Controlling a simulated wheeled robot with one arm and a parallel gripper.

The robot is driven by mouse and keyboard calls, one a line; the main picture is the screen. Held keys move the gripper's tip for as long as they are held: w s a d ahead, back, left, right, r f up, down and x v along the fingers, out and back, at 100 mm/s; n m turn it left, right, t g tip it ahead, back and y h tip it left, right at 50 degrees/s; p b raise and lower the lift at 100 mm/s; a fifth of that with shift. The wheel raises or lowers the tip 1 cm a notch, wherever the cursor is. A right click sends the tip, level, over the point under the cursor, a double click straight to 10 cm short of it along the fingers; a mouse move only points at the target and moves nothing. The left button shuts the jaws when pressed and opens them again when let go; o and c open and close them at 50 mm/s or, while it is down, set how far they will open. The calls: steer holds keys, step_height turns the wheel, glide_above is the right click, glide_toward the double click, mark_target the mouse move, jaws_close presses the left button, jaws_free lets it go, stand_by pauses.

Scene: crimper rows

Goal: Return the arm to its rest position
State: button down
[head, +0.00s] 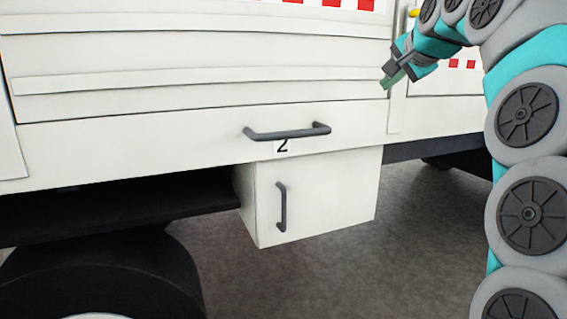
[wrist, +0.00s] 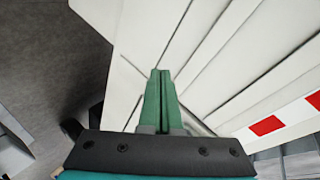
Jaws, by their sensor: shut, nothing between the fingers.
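My gripper (head: 389,82) is at the upper right of the head view, in front of the white vehicle's side. Its arm curves in from the right edge. In the wrist view my gripper (wrist: 161,75) shows its two green fingers side by side and together, with nothing between them. White ribbed panels of the vehicle lie beyond the fingertips. I cannot tell the exact distance from the fingertips to the panel.
A white panel (head: 200,148) carries a dark horizontal handle (head: 287,133) and a label "2" (head: 282,147). Below hangs a closed white box (head: 330,195) with a vertical handle (head: 281,207). A wheel (head: 110,275) is at lower left. Grey floor (head: 400,260) is open.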

steer(key=s+a+f+n+g, duration=0.3)
steer(key=s+a+f, duration=0.2)
steer(key=s+f, duration=0.5)
steer(key=s+a+f+n+g, duration=0.4)
steer(key=s+f, duration=0.1)
steer(key=f, duration=0.8)
steer(key=s+f+n+g, duration=0.2)
steer(key=s+f+g, duration=0.1)
steer(key=s+f, duration=0.9)
steer(key=s+d+f+n+g+h, duration=0.1)
steer(key=s+f+g, duration=0.3)
steer(key=s+f, duration=0.7)
steer(key=s+n, duration=0.1)
steer(key=s, duration=0.6)
steer(key=shift+s+d+f, duration=0.15)
steer(key=shift+s+f, duration=0.1)
steer(key=shift+f, duration=0.15)
